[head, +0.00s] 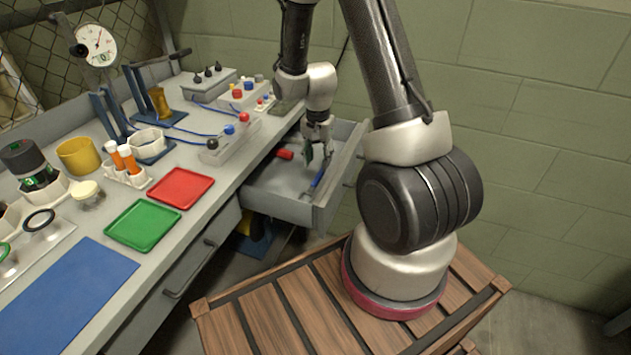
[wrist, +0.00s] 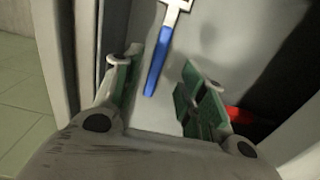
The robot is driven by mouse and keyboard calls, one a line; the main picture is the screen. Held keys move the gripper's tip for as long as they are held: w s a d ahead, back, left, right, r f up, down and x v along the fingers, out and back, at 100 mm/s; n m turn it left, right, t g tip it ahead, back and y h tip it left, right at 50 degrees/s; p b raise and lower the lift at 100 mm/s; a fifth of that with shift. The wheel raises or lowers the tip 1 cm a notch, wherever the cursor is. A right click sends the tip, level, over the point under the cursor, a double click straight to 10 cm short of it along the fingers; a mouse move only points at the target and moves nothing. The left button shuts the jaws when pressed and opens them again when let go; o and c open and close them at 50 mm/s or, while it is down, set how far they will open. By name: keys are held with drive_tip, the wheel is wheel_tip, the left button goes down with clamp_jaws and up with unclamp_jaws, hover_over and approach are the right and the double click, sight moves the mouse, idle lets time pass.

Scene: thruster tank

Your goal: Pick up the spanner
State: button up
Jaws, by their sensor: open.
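The spanner has a blue handle and a silver head. It lies in the open drawer (head: 274,205), where the head view shows its blue handle (head: 317,180). In the wrist view the spanner (wrist: 159,60) runs from the top edge down into the gap between the fingers, with the head partly cut off at the top. My gripper (head: 313,158) is over the drawer. Its green-padded fingers (wrist: 165,92) are spread apart, with nothing clasped. The handle end appears between the pads, nearer the left one; the height gap cannot be told.
A red object (head: 285,154) lies in the drawer and shows beside the right finger in the wrist view (wrist: 240,115). The drawer walls rise close around my gripper. The workbench beside it carries a red tray (head: 181,188), a green tray (head: 145,224) and a blue mat (head: 70,295).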

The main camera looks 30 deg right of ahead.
sight(318, 175)
drive_tip(key=f, duration=0.5)
drive_tip(key=shift+d+f, duration=0.25)
drive_tip(key=shift+f, duration=0.15)
drive_tip(key=shift+c, duration=0.2)
drive_tip(key=shift+w, duration=0.1)
clamp_jaws()
